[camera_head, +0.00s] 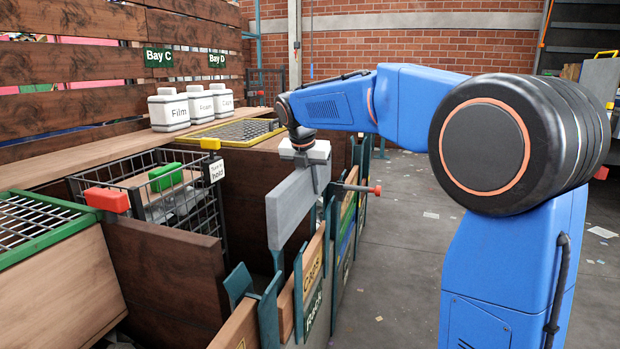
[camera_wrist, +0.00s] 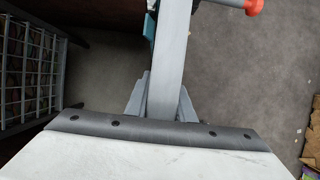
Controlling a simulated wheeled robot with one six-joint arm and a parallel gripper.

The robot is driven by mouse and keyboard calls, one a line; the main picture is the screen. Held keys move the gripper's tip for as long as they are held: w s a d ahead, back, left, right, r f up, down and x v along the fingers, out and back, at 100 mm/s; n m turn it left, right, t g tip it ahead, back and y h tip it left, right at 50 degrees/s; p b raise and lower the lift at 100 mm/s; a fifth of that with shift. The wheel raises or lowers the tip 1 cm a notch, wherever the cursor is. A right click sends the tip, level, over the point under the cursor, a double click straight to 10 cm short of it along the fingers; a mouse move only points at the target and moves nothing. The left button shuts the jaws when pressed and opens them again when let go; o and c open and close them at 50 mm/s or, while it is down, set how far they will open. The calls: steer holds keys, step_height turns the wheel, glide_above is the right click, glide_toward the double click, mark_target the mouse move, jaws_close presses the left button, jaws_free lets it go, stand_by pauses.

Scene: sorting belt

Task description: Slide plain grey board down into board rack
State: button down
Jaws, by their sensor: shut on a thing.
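The plain grey board (camera_head: 287,208) hangs upright, edge down, from my gripper (camera_head: 318,178). The gripper is shut on its top edge. In the wrist view the board (camera_wrist: 172,55) runs away from between my gripper's fingers (camera_wrist: 160,100). The board rack has teal slotted posts (camera_head: 268,312) and stands below the board at bottom centre. The board's lower near corner appears just above the teal posts. I cannot tell whether its edge lines up with a free slot.
White bottles (camera_head: 168,110) stand on the back ledge. A red-tipped rod (camera_head: 374,190) juts right of the board. Open floor (camera_head: 400,240) lies right.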

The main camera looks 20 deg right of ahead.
mark_target(303, 193)
steer(key=shift+f, duration=7.45)
steer(key=shift+f, duration=0.25)
steer(key=shift+f, duration=0.35)
steer(key=c, duration=1.4)
jaws_free()
steer(key=shift+c, duration=0.2)
steer(key=shift+f, duration=0.1)
steer(key=v, duration=1.7)
steer(key=shift+s+a, duration=0.1)
steer(key=shift+s, duration=0.1)
